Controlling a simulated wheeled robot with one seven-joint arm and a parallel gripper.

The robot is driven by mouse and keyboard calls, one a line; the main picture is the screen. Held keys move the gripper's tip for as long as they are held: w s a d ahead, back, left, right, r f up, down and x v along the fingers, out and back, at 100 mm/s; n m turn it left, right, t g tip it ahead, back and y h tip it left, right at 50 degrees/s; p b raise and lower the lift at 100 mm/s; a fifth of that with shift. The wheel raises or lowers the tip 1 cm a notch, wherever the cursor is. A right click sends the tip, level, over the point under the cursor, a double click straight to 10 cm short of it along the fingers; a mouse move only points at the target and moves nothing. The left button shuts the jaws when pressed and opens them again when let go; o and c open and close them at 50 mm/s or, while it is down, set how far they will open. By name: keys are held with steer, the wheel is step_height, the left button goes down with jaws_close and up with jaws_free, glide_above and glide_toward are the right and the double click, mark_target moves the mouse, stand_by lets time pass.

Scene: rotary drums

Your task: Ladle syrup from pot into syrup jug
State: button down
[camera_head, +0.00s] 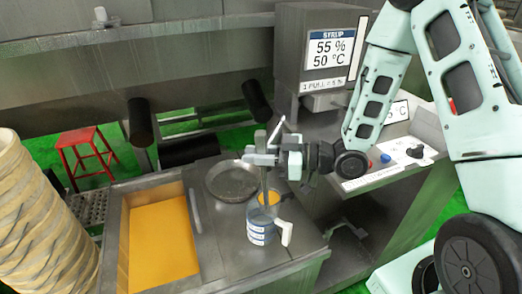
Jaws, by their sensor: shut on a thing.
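My gripper (265,158) is shut on the upright handle of a ladle (264,180), above the metal counter. The handle runs down to the syrup jug (260,230), a clear vessel with blue and white bands and a white handle at its right. A small round amber surface (269,197) shows at the handle's lower end, just above and behind the jug; I cannot tell whether it is syrup in the ladle bowl or in a vessel behind. A round, dark metal pan (232,180) lies left of the ladle. I cannot tell which vessel is the pot.
A rectangular basin of amber material (160,245) is set into the counter at left. A machine (325,50) reads "SYRUP 55 % 50 °C". A control panel (390,160) with knobs is at right. A red stool (87,150) and stacked pale round pieces (45,220) stand left.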

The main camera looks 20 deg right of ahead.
steer(key=shift+w+a+f+g+h+p, duration=1.8)
steer(key=shift+w+a+h+p, duration=1.05)
steer(key=shift+a+p, duration=1.8)
steer(key=w+a+f+g+h+p, duration=0.1)
steer(key=a+f+h, duration=0.1)
steer(key=f, duration=0.3)
steer(key=w+a+f+g+h+p, duration=0.1)
steer(key=a+f+g+h+p, duration=0.1)
steer(key=f, duration=0.4)
steer(key=shift+w+a+g+h+p, duration=0.35)
steer(key=shift+a+h, duration=0.3)
steer(key=shift+h, duration=0.7)
